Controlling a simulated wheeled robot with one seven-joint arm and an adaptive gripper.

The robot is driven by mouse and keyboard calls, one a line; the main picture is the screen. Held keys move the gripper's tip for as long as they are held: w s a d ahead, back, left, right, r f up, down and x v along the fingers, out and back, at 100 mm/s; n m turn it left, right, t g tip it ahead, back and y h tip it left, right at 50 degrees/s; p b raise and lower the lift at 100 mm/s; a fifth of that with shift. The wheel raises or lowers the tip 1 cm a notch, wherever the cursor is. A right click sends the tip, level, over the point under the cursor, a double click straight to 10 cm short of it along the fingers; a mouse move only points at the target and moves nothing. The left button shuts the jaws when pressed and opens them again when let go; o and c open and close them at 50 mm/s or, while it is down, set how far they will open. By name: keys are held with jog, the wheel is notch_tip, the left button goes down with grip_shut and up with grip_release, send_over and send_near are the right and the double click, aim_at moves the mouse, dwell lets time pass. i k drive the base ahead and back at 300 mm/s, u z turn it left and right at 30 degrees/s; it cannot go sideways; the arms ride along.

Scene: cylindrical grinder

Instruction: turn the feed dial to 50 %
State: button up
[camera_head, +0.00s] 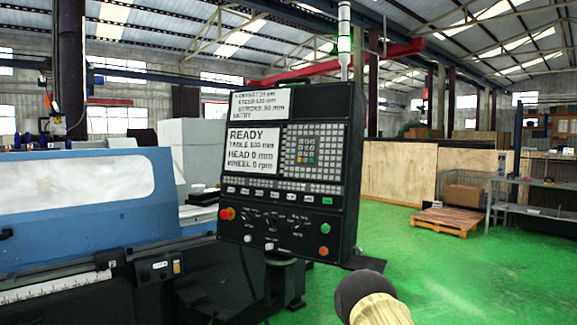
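The dark control panel (291,173) of the grinder stands upright in the middle of the head view, slightly tilted. Its lower face holds a red knob on yellow (228,214), two small pale knobs (248,238) (269,246), a green button (325,229) and an orange-red button (323,251). The labels there are too small to read, so I cannot tell which control is the feed dial or its setting. The lower screen (253,150) reads READY, with table, head and wheel lines. My gripper is not in view; a dark and beige part, probably of my arm, shows at the bottom.
The blue grinder body (90,200) and its dark base fill the left side. Green floor (430,270) is open to the right, with a pallet (450,220) and a metal table (540,212) farther back.

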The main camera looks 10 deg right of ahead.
aim_at(298, 226)
jog(key=k, duration=0.65)
jog(key=u, duration=0.7)
jog(key=i, duration=1.65)
jog(key=z, duration=0.95)
